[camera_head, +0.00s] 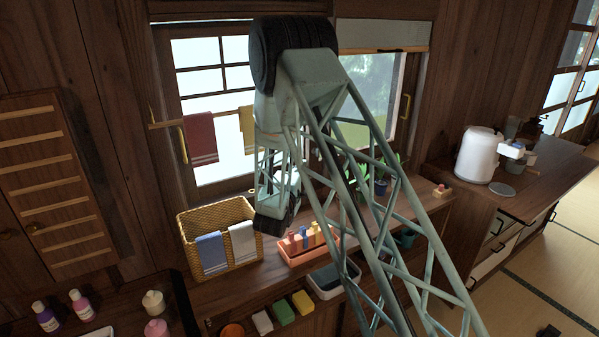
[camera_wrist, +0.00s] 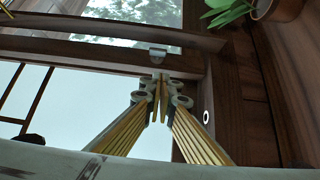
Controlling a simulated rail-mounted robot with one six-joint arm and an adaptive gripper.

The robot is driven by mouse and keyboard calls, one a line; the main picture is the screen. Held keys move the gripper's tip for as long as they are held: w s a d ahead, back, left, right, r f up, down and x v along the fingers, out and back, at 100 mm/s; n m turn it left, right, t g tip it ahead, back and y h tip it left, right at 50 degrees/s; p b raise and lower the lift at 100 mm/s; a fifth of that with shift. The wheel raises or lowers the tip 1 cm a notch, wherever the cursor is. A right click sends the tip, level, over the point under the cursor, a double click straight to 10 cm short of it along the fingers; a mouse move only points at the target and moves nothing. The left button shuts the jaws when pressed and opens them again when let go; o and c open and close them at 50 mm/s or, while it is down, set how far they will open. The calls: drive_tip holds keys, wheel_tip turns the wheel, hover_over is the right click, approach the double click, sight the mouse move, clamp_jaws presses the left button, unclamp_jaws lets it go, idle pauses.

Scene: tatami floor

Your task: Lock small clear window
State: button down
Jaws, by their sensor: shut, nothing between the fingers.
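The small clear window (camera_head: 384,85), with greenery behind it, is right of the latticed pale window (camera_head: 207,85) in the head view; my arm covers part of both. In the wrist view the clear glass (camera_wrist: 130,12) is at the top. A small metal latch piece (camera_wrist: 157,53) sits on the dark wooden frame between the panes. My gripper (camera_wrist: 163,84) is shut and empty, its tips just below this piece in the picture. I cannot tell if they touch it. In the head view my arm hides the fingertips and the latch.
A towel rail with a red towel (camera_head: 201,138) crosses the left window. Below stand a wicker basket (camera_head: 186,236), a pink tray (camera_head: 327,252) of small bottles and plants (camera_head: 381,187). In the wrist view a potted plant (camera_wrist: 228,10) is at the upper right.

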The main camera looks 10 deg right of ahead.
drive_tip(key=w+d+b, duration=0.1)
drive_tip(key=w+d, duration=0.3)
drive_tip(key=d, duration=0.1)
drive_tip(key=shift+w, duration=0.35)
drive_tip(key=shift+d, duration=0.1)
drive_tip(key=shift+w+d+f+b, duration=0.1)
drive_tip(key=shift+d+f+b, duration=0.15)
drive_tip(key=shift+f+b, duration=0.3)
idle(1.2)
drive_tip(key=shift+w+d+f, duration=0.2)
drive_tip(key=shift+d+f, duration=0.35)
drive_tip(key=shift+d, duration=0.15)
idle(1.5)
drive_tip(key=v, duration=1.2)
